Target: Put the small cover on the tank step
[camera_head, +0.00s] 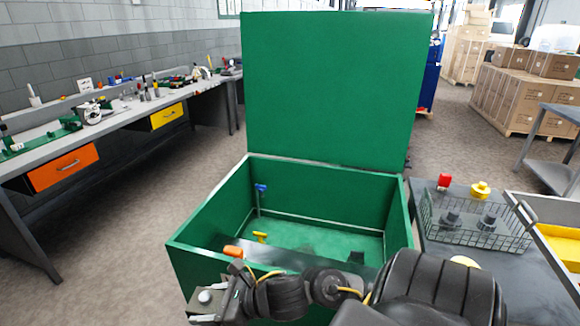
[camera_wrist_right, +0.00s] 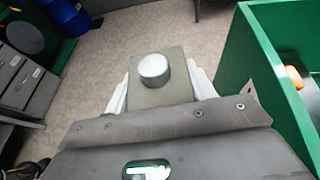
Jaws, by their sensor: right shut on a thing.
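The small cover (camera_wrist_right: 146,91) is a square grey-green plate with a round white knob on top. My right gripper (camera_wrist_right: 160,97) is shut on it, with pale fingers on both sides. In the head view the cover (camera_head: 205,297) is low, just outside the front left of the green tank (camera_head: 182,262). The tank is open, with its tall green lid (camera_head: 335,90) raised at the back. A grey ledge (camera_head: 300,262) that may be the step runs inside the front, partly hidden by my arm. My left gripper is not in view.
An orange piece (camera_head: 233,252) is at the ledge's left end. Yellow (camera_head: 260,237) and blue (camera_head: 260,188) handles show inside the tank. A dark table with a wire basket (camera_head: 470,235) stands right. A workbench (camera_head: 60,140) lines the left wall, with clear floor between.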

